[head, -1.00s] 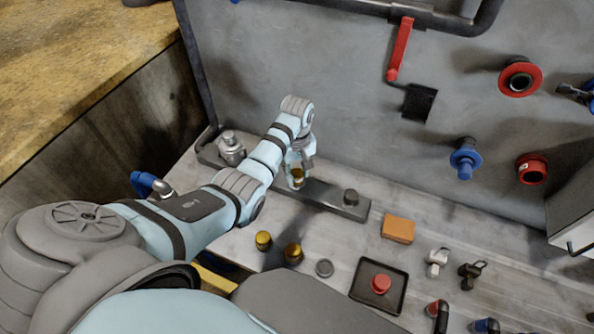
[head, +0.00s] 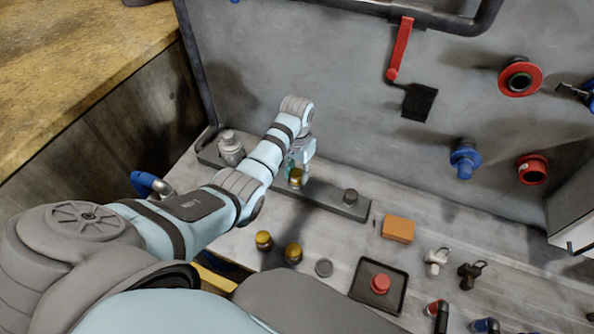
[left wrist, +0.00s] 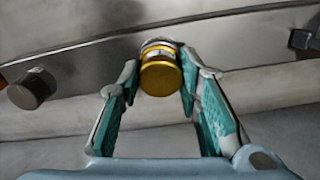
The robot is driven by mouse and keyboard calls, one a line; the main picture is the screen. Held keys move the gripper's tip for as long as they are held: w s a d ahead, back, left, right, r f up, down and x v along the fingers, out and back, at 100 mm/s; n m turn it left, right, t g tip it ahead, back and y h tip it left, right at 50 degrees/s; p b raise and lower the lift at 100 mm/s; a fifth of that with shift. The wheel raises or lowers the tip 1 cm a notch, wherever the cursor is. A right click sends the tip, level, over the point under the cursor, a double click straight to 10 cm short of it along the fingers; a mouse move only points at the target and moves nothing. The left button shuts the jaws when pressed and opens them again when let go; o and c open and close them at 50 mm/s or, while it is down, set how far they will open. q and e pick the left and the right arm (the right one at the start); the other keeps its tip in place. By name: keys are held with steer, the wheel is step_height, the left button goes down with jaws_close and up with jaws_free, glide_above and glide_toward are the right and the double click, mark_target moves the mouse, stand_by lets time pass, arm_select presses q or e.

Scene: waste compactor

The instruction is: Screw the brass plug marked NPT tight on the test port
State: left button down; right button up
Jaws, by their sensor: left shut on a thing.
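My left gripper (head: 298,168) is shut on a brass plug (head: 296,179), over the middle of the dark bar (head: 325,199). In the left wrist view, the teal-padded fingers of the gripper (left wrist: 160,90) stand either side of the yellow plug (left wrist: 160,78). A silver ring (left wrist: 158,43) shows at the plug's far end, against the bar. I cannot tell whether it is the test port or part of the plug, nor how far any thread is engaged. Any marking is too small to read. My right gripper is not in view.
Two other brass plugs (head: 263,239) (head: 293,252) and a grey cap (head: 324,268) stand in front. A grey fitting (head: 231,148) and a dark knob (head: 350,197) flank the held plug on the bar.

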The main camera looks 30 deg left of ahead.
arm_select(q)
steer(key=m, duration=0.3)
steer(key=c, duration=1.1)
jaws_free()
steer(key=shift+c, duration=0.4)
